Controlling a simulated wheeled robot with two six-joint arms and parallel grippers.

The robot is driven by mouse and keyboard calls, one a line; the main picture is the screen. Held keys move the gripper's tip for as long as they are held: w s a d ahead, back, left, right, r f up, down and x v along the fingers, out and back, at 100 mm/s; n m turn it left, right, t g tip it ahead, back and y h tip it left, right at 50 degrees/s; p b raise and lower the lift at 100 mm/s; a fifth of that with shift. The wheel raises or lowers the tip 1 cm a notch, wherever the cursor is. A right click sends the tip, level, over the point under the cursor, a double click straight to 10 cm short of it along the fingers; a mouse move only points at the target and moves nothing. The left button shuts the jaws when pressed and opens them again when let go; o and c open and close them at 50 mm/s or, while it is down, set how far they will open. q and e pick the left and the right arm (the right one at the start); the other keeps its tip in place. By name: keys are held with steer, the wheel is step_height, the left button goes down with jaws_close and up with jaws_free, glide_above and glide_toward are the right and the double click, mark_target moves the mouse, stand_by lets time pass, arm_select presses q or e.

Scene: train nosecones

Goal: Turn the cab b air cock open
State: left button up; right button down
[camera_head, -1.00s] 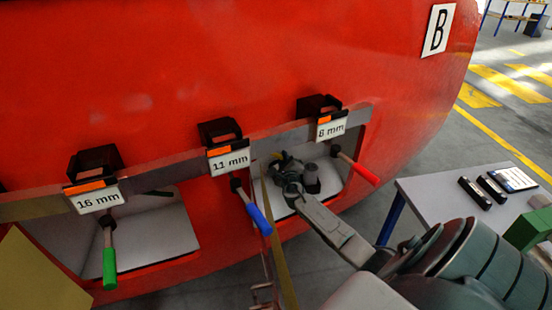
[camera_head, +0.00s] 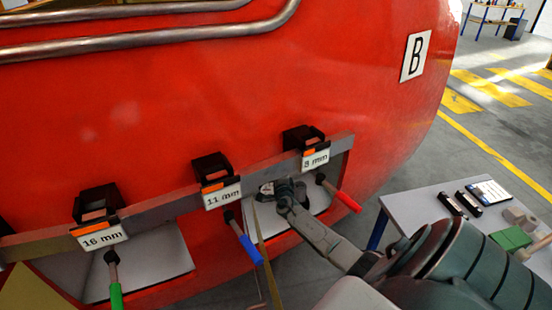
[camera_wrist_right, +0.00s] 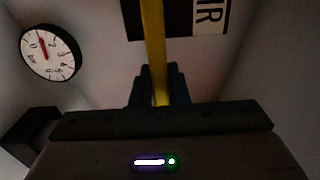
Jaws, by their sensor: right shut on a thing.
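In the head view my right gripper (camera_head: 270,189) reaches into the recess under the 8 mm label, with its fingers small and partly hidden. In the right wrist view the gripper (camera_wrist_right: 159,95) is shut on a yellow lever (camera_wrist_right: 154,45), which runs up from between its dark fingers. I take this lever to be the air cock handle; its pivot is not visible. A dark label (camera_wrist_right: 205,17) ending in "IR" is partly cut off behind it. My left gripper is not in view.
A pressure gauge (camera_wrist_right: 50,51) is left of the lever. Red (camera_head: 342,195), blue (camera_head: 248,245) and green (camera_head: 115,290) handled tools hang from the rail. A table (camera_head: 430,217) with small items stands right. The red nosecone (camera_head: 200,110) bears a B plate (camera_head: 415,56).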

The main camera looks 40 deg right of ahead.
stand_by(0.4)
steer(key=c, duration=1.4)
jaws_free()
steer(key=p+v, duration=0.1)
steer(key=v, duration=0.9)
steer(key=shift+s+a, duration=0.2)
steer(key=shift+s, duration=0.15)
